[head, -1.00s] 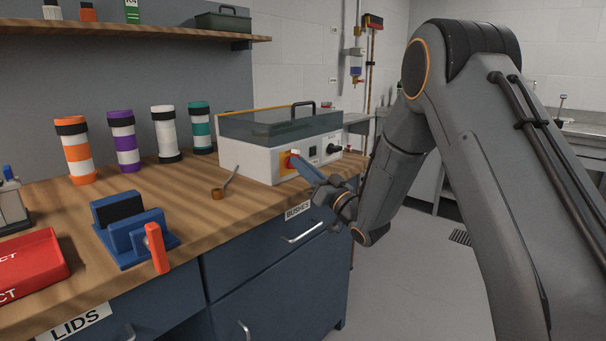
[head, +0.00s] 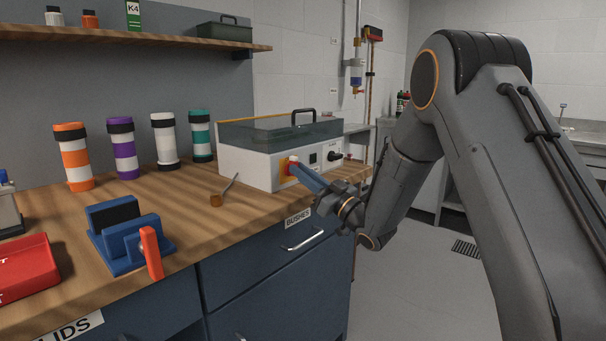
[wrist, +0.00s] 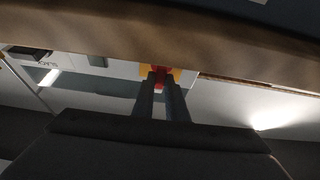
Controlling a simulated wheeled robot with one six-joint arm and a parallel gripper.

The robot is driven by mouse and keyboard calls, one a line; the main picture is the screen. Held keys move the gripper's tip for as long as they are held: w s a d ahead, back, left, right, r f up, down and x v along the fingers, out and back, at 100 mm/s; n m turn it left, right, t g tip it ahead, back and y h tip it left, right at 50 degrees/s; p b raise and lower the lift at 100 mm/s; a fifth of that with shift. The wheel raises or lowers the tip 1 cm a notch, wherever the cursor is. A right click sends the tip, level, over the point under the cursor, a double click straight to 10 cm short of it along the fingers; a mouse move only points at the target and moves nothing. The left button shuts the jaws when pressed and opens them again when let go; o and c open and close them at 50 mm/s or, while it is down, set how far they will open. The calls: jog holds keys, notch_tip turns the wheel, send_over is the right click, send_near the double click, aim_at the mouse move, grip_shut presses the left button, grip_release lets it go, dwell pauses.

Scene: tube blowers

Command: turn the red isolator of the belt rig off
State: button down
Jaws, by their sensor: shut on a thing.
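The belt rig (head: 245,166) is a white box with a clear smoky lid and black handle on the bench. Its red isolator (head: 291,167) sits on a yellow plate on the front face, mostly hidden by my fingers. My gripper (head: 297,168) reaches in from the right and is shut on the isolator's red knob. In the wrist view, the red knob (wrist: 160,75) shows between the two fingertips, against the yellow plate (wrist: 176,74). I cannot tell the knob's exact angle.
A black knob (head: 335,156) is on the rig's front, right of the isolator. A blue fixture with a red lever (head: 151,252) and several banded tubes (head: 124,150) stand to the left.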

jog(key=c, duration=1.8)
grip_release()
jog(key=shift+s+a, duration=0.1)
jog(key=shift+a, duration=0.05)
jog(key=shift+o, duration=0.2)
jog(key=shift+d, duration=0.2)
jog(key=v, duration=0.7)
jog(key=shift+d, duration=0.2)
jog(key=shift+s+f, duration=0.15)
